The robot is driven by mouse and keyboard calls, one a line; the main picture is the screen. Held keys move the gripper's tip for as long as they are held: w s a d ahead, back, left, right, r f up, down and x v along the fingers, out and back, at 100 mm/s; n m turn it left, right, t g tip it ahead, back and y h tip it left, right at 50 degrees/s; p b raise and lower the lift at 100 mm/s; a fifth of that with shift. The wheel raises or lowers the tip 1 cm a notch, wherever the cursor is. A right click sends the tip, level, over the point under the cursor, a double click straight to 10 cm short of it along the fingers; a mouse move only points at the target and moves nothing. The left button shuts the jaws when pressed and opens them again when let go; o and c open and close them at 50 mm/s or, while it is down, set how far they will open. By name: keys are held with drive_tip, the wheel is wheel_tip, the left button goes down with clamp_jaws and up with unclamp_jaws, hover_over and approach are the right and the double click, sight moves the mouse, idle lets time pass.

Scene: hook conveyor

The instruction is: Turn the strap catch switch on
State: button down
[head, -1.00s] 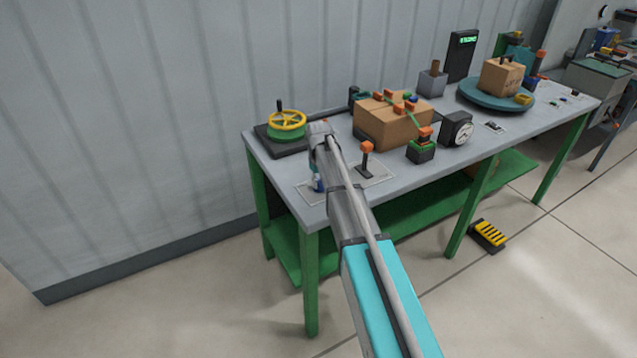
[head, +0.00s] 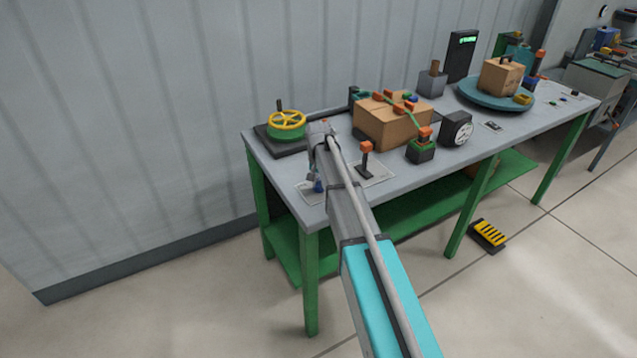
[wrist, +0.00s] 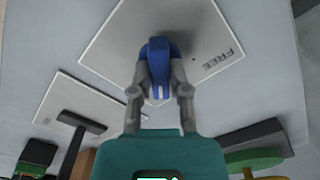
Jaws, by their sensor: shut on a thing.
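The strap catch switch is a blue knob (wrist: 158,58) on a pale plate (wrist: 118,48) in the wrist view. The plate carries the word FREE, upside down in this view, to the right of the knob. A small white mark shows on the knob's near end. My gripper (wrist: 159,76) has its two grey fingers closed on either side of the blue knob. In the head view the blue knob (head: 318,187) shows at the table's near left corner, beside my wrist. My arm hides much of the gripper there.
An orange-topped lever (head: 366,158) stands on a plate just right of my wrist. A yellow handwheel (head: 287,120) sits behind it to the left. A cardboard box (head: 385,125), a green-and-orange block (head: 421,148) and a dial gauge (head: 457,128) stand farther right on the grey table.

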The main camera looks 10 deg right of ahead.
sight(319, 182)
drive_tip(key=shift+m, duration=0.5)
drive_tip(key=c, duration=0.6)
unclamp_jaws()
drive_tip(key=shift+n, duration=0.5)
drive_tip(key=n, duration=0.3)
drive_tip(key=shift+n, duration=0.3)
drive_tip(key=n, duration=0.5)
wheel_tip(319, 182, up, 14)
drive_tip(key=p, duration=1.4)
drive_tip(key=s+f+m+b, duration=0.1)
drive_tip(key=s+m, duration=0.3)
drive_tip(key=s, duration=2.3)
drive_tip(key=shift+s+f+b, duration=0.25)
drive_tip(key=shift+f+b, duration=0.1)
